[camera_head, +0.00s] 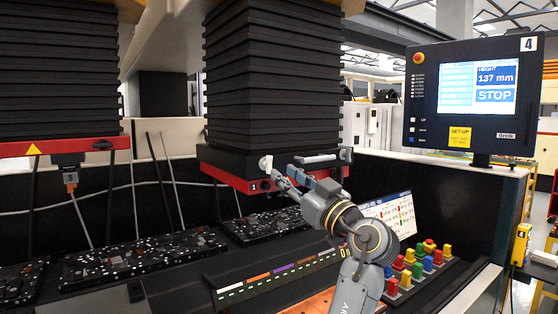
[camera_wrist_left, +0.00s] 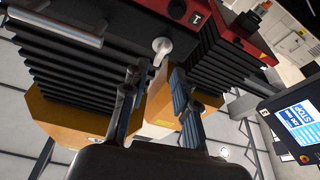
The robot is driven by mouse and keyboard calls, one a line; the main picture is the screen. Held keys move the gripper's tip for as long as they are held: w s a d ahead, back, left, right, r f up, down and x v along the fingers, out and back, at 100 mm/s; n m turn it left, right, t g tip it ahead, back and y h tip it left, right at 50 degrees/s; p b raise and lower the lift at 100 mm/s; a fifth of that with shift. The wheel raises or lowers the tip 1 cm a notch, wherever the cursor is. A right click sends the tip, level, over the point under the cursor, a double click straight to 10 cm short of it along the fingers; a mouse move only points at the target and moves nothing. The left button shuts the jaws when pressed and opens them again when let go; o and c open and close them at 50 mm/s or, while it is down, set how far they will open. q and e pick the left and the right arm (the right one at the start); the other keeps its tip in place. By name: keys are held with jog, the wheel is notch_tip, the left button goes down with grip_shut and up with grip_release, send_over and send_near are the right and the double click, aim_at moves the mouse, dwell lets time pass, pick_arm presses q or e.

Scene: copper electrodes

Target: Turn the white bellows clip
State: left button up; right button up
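The white bellows clip (camera_head: 265,164) is on the front of the red frame (camera_head: 230,175) under the middle black bellows (camera_head: 272,75). It also shows in the left wrist view as a pale knob with a short lever (camera_wrist_left: 162,48). My left gripper (camera_head: 280,176) is just to the right of and below the clip. In the left wrist view its two fingers (camera_wrist_left: 158,72) are apart, with the clip just beyond the gap between the tips. I see nothing between the fingers, and contact with the clip cannot be told. My right gripper is not in view.
A grey bar handle (camera_head: 318,158) sits on the same frame, close to my left gripper. A control screen (camera_head: 472,95) stands at the right, above several coloured buttons (camera_head: 415,265). Black electrode plates (camera_head: 145,255) lie below the bellows. Another bellows (camera_head: 60,75) hangs at the left.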

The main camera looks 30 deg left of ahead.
aim_at(272, 165)
pick_arm(q)
jog(key=p+x, duration=0.2)
jog(key=x, duration=0.1)
jog(key=shift+a+r+p, duration=0.25)
jog(key=shift+a+p, duration=0.05)
jog(key=shift+w+a+f, duration=0.1)
jog(key=shift+w+a, duration=0.05)
jog(key=shift+f, duration=0.1)
jog(key=shift+w+a+b, duration=0.1)
jog(key=shift+a+b, duration=0.15)
jog(key=shift+b, duration=0.25)
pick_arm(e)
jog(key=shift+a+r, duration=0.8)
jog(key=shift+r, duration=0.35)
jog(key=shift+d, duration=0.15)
pick_arm(q)
jog(key=shift+c, duration=0.7)
grip_shut()
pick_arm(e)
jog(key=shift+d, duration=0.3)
